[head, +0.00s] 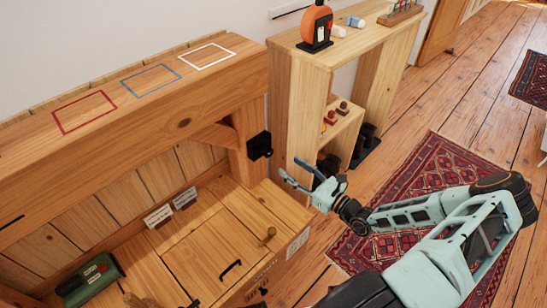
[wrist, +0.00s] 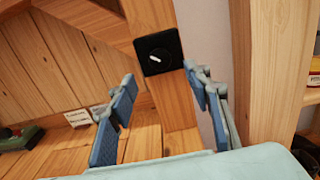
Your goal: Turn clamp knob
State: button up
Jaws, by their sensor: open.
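A black square plate with a round black knob (wrist: 159,56) is on the timber post of the wooden bench; a short white mark on the knob's face slants from upper left to lower right. In the head view, the black knob unit (head: 259,145) shows from the side on the post at the bench's right end. My gripper (head: 292,172) is open and empty, to the right of and slightly below the knob, apart from it. In the wrist view, the blue-padded fingers of my gripper (wrist: 160,78) frame the post, with the knob ahead between them.
A wooden shelf unit (head: 300,85) stands close behind, to the right of the post. The bench top (head: 195,245) holds a green device (head: 88,280), small labels (head: 158,215) and a brass knob (head: 268,236). A diagonal brace (head: 215,134) meets the post. A patterned rug (head: 440,165) lies on the floor.

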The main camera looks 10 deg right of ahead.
aim_at(270, 153)
jog(key=b+x, duration=0.1)
jog(key=x, duration=0.8)
jog(key=shift+c, duration=0.4)
jog(key=c, duration=1)
